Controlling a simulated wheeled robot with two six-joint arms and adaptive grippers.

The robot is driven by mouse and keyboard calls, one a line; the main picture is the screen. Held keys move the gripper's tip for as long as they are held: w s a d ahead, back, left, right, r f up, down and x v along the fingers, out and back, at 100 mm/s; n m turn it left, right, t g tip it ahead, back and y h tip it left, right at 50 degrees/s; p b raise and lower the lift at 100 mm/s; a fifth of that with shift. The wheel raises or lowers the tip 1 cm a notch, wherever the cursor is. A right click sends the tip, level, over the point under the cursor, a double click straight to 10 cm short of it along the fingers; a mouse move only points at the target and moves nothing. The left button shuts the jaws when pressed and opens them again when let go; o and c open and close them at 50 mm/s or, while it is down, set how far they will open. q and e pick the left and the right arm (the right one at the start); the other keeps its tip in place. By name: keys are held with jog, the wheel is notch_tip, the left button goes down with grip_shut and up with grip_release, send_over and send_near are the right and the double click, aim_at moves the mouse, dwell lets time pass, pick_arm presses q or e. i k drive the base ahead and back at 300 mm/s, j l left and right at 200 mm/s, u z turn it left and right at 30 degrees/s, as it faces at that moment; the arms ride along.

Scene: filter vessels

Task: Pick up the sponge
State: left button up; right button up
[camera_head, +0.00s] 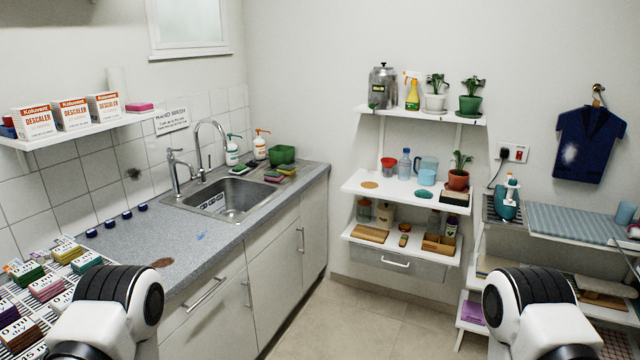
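Several sponge-like blocks show. A yellow and dark one (288,171) lies at the back right of the sink, on the worktop. A pinkish-green one (273,177) lies just in front of it, beside the basin. A pink block (139,107), perhaps another sponge, lies at the right end of the wall shelf. Which one the task means I cannot tell. Only rounded white and black links of my two arms show at the bottom left and bottom right. Neither gripper is in view.
The steel sink (232,196) has a tall tap (213,140). Small packs crowd the worktop's left end. Open floor (365,318) lies between the cabinets and the right-hand shelves.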

aim_at(270, 175)
jog(key=i+l, duration=0.15)
jog(key=i, duration=0.85)
jog(key=i+l+z, duration=0.15)
jog(key=i, duration=0.85)
jog(key=i+l+u, duration=0.1)
jog(key=i+u, duration=0.35)
jog(key=i+l+u, duration=0.3)
jog(key=i+u, duration=0.15)
jog(key=i, duration=0.2)
jog(key=i+l+u, duration=0.95)
jog(key=l, duration=0.2)
jog(key=i+l+u, duration=0.2)
jog(key=l+u, duration=0.25)
jog(key=l, duration=0.25)
jog(key=k+j, duration=0.15)
jog(key=j, duration=0.25)
jog(key=k+j, duration=0.2)
jog(key=j, duration=0.15)
jog(key=k+j, duration=0.15)
jog(key=j, duration=0.25)
jog(key=k+j+z, duration=0.1)
jog(key=j, duration=0.3)
jog(key=k+j, duration=0.25)
jog(key=j, duration=0.1)
